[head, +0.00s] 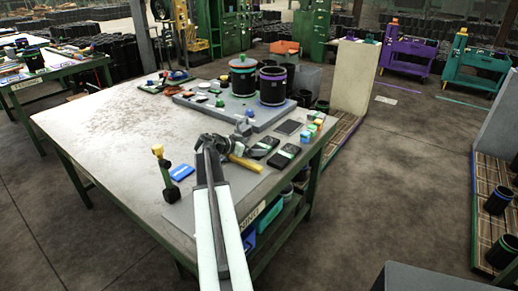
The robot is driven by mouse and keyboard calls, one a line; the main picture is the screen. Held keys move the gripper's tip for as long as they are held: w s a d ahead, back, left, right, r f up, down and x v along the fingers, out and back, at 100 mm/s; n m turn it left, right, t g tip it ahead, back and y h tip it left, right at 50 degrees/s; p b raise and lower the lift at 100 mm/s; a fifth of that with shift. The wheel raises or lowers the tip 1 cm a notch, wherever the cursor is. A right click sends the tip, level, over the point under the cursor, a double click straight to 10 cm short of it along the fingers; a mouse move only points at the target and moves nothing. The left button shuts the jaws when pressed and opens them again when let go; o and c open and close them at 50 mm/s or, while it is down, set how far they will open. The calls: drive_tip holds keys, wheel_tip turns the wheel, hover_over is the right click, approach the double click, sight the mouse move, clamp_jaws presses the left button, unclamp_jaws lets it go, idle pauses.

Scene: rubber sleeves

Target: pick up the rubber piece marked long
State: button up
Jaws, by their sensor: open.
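Two upright black rubber sleeves stand on a grey board toward the back of the workbench. The right sleeve (272,87) has purple bands. I cannot read the word long on any piece, so I cannot tell which one is marked so. My gripper (216,142) is over the near part of the bench, in front of the board and apart from both sleeves. It is open, and I see nothing held in it.
A yellow-handled hammer (245,163), a blue card (181,172) and dark boxes (284,156) lie near my gripper. A dark stand with a yellow top (165,175) is at left. The bench's left surface (110,125) is clear. More black sleeves (497,201) stand on a pallet at right.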

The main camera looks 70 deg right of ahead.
sight(262, 146)
drive_tip(key=x, duration=0.2)
drive_tip(key=b+x, duration=0.1)
drive_tip(key=x, duration=0.1)
drive_tip(key=b+x, duration=0.1)
drive_tip(key=x, duration=0.1)
drive_tip(key=shift+w+d+f, duration=0.15)
drive_tip(key=shift+w+d, duration=0.05)
drive_tip(key=shift+d, duration=0.15)
drive_tip(key=c, duration=1.7)
drive_tip(key=shift+r+p, duration=0.5)
drive_tip(key=shift+r, duration=0.25)
drive_tip(key=c, duration=0.4)
wheel_tip(262, 146, up, 9)
drive_tip(key=p, duration=0.9)
drive_tip(key=shift+f, duration=0.1)
